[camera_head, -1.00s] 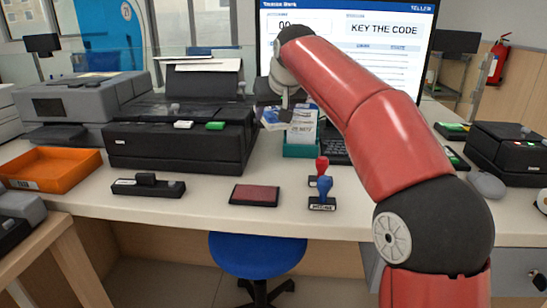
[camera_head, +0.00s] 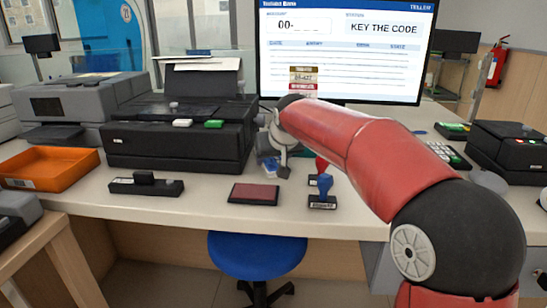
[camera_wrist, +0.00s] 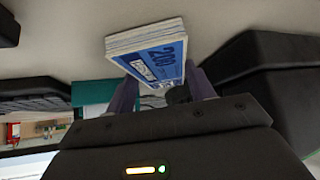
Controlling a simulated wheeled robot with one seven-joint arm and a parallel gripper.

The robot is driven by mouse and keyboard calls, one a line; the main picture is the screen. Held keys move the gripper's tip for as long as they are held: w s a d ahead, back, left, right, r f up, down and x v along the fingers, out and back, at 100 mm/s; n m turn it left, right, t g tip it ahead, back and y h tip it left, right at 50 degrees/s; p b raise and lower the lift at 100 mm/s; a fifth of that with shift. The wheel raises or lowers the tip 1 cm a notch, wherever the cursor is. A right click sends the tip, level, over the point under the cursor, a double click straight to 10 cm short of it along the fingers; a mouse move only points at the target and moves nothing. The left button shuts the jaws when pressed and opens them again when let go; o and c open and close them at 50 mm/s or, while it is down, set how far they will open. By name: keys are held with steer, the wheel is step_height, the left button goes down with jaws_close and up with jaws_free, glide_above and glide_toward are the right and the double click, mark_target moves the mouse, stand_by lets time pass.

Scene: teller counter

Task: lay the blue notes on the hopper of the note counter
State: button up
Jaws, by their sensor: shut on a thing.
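The blue notes (camera_wrist: 148,62) are a thick bundle with white edges and a blue printed face. In the wrist view they stick out from between the two fingers of my gripper (camera_wrist: 162,88), which is shut on them. In the head view my gripper (camera_head: 281,165) is low over the counter, just right of the large black machine (camera_head: 175,145), and only a small blue-and-white part of the notes (camera_head: 268,168) shows. My arm hides part of that area. I cannot tell for sure which machine is the note counter.
A teal holder (camera_wrist: 92,94) and a dark keyboard (camera_wrist: 38,104) are close on the left in the wrist view. Stamps (camera_head: 322,190) and a red pad (camera_head: 254,194) are at the front. An orange tray (camera_head: 50,167) is on the left. The front strip of the counter is partly clear.

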steer(key=shift+f, duration=0.2)
steer(key=o, duration=1)
steer(key=shift+r, duration=0.1)
